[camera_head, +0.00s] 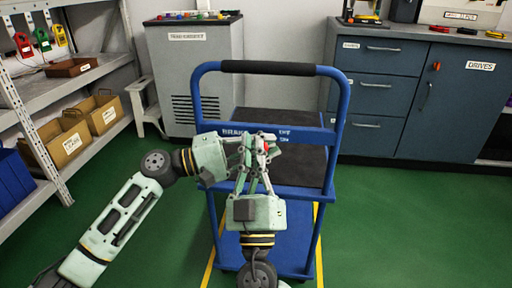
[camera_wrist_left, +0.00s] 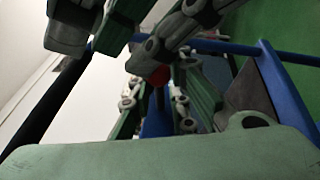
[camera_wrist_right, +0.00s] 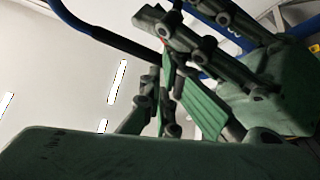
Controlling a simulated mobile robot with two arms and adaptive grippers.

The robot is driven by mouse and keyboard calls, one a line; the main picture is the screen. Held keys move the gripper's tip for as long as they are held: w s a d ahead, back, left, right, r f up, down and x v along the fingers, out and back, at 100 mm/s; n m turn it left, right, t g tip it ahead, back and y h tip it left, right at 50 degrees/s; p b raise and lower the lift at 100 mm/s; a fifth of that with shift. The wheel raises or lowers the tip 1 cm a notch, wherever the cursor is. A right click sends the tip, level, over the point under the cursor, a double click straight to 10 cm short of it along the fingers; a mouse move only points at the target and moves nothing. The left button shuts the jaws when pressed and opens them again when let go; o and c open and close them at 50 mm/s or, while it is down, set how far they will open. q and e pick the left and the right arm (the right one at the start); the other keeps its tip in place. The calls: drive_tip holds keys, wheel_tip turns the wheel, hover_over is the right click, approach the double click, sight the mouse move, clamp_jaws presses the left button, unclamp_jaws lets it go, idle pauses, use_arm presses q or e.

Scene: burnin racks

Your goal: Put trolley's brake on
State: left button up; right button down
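The trolley (camera_head: 330,140) stands in front of me, with a blue frame, a black grip on its handle and dark decks. Its crossbar carries a white BRAKE label (camera_head: 236,133) and further lettering, partly covered by my grippers. A small red knob (camera_head: 266,148) shows among the fingers; it also shows in the left wrist view (camera_wrist_left: 158,75). My left gripper (camera_head: 240,150) comes in from the left at the crossbar, its fingers apart. My right gripper (camera_head: 254,160) points up from below, its fingers close to the left one's. Whether either touches the knob is hidden, and the right fingertips overlap other parts.
A grey cabinet (camera_head: 190,75) stands behind the trolley. Blue drawers and a DRIVES cupboard (camera_head: 440,100) are at the back right. A shelf (camera_head: 85,75) with cardboard bins (camera_head: 66,140) is on the left. The green floor (camera_head: 420,230) at the right is clear.

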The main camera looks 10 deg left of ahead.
use_arm(q)
drive_tip(key=o, duration=0.4)
drive_tip(key=shift+a+r, duration=0.25)
drive_tip(key=shift+r, duration=0.05)
drive_tip(key=shift+c, duration=0.2)
use_arm(e)
drive_tip(key=shift+w+f, duration=0.2)
drive_tip(key=shift+f, duration=0.15)
use_arm(q)
drive_tip(key=shift+d, duration=0.1)
